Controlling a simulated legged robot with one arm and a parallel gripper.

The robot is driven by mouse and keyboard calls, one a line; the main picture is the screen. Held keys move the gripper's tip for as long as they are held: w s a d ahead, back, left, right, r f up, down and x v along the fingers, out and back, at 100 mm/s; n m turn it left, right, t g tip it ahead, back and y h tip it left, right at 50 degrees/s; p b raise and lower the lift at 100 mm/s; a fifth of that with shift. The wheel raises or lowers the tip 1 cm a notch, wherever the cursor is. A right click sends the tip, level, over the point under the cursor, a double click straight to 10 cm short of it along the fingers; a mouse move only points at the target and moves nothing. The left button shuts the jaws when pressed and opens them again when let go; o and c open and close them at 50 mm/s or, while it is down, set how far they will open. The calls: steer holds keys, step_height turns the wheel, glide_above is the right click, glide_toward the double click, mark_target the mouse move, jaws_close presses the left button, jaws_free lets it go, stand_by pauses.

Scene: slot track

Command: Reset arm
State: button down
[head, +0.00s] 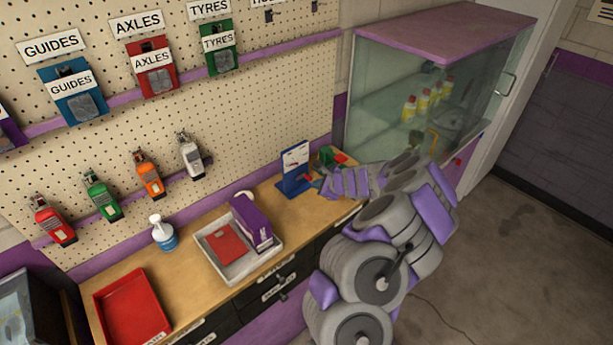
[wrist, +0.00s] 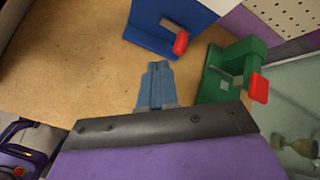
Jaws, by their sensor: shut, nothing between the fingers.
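My gripper (head: 325,184) is at the end of my grey and purple arm, over the right end of the wooden bench. In the wrist view its blue-grey fingers (wrist: 155,76) are together with nothing between them. They point at the bare bench top, between a blue stand with a red handle (wrist: 172,25) and a green device with a red knob (wrist: 232,72). In the head view the blue stand (head: 293,170) bears a white card, and the green device (head: 327,155) is partly behind my gripper. I cannot tell whether the fingers touch anything.
The bench (head: 190,290) holds a red tray (head: 132,310), a spray bottle (head: 162,232) and a pale tray (head: 224,268) with a red item and a purple box. Tools and labelled holders hang on the pegboard (head: 270,100). A glass cabinet (head: 440,60) stands at right; floor (head: 510,260) is clear.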

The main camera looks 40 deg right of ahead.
steer(key=shift+s+a, duration=0.2)
steer(key=shift+a, duration=0.05)
steer(key=shift+d, duration=0.35)
steer(key=shift+a, duration=0.1)
